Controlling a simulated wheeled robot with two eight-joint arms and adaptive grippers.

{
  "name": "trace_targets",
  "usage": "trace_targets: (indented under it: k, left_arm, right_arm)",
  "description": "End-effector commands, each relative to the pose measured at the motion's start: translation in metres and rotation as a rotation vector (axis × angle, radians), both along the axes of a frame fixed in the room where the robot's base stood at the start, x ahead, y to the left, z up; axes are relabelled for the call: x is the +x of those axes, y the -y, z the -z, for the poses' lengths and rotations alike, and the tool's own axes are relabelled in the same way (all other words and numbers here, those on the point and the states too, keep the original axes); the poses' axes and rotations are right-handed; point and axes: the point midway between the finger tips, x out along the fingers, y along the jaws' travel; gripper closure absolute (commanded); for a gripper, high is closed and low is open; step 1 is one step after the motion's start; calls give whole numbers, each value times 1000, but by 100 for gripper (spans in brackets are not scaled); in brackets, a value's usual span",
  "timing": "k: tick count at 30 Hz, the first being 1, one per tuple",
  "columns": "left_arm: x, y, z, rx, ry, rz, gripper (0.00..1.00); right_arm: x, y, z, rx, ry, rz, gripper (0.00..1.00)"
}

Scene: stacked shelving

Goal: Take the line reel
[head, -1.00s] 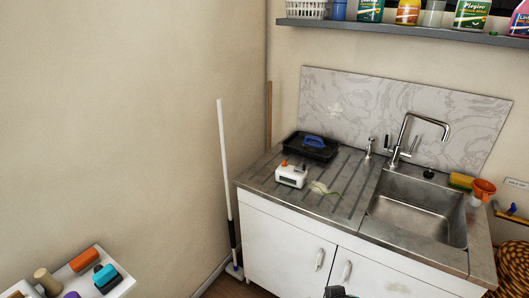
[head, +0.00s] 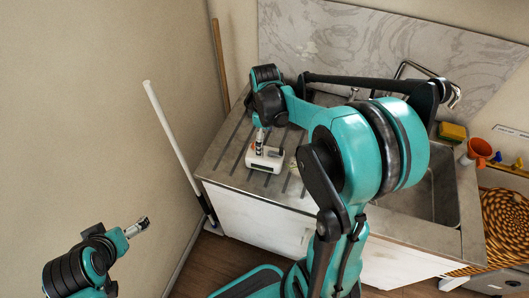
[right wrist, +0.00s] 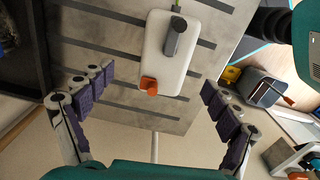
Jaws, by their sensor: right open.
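The line reel is a white box with an orange knob and a grey part on top. It sits on the ridged metal drainboard, and in the head view (head: 264,165) it is partly hidden by my right gripper (head: 259,142). In the right wrist view the reel (right wrist: 168,62) lies ahead, between and beyond the open, empty fingers of my right gripper (right wrist: 158,98). The fingers do not appear to touch it. A bit of green line shows at its far end. My left gripper (head: 138,227) is away at the lower left, its jaws too small to read.
The sink basin (head: 405,200) is to the right, with a yellow sponge (head: 452,131) and orange funnel (head: 479,150) beyond it. A white pole (head: 172,140) leans left of the cabinet.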

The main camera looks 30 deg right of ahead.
Motion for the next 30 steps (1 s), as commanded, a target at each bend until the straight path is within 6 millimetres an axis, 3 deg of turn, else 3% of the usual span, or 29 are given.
trace_targets:
  k: [16, 26, 30]
  left_arm:
    - [0, 0, 28, 0, 0, 0, 0]
    - [0, 0, 29, 0, 0, 0, 0]
    - [0, 0, 29, 0, 0, 0, 0]
  right_arm:
    - [-5, -3, 71, 2, -9, -12, 10]
    - [-6, -3, 79, 2, -8, -11, 10]
    - [-6, -3, 79, 2, -8, -11, 42]
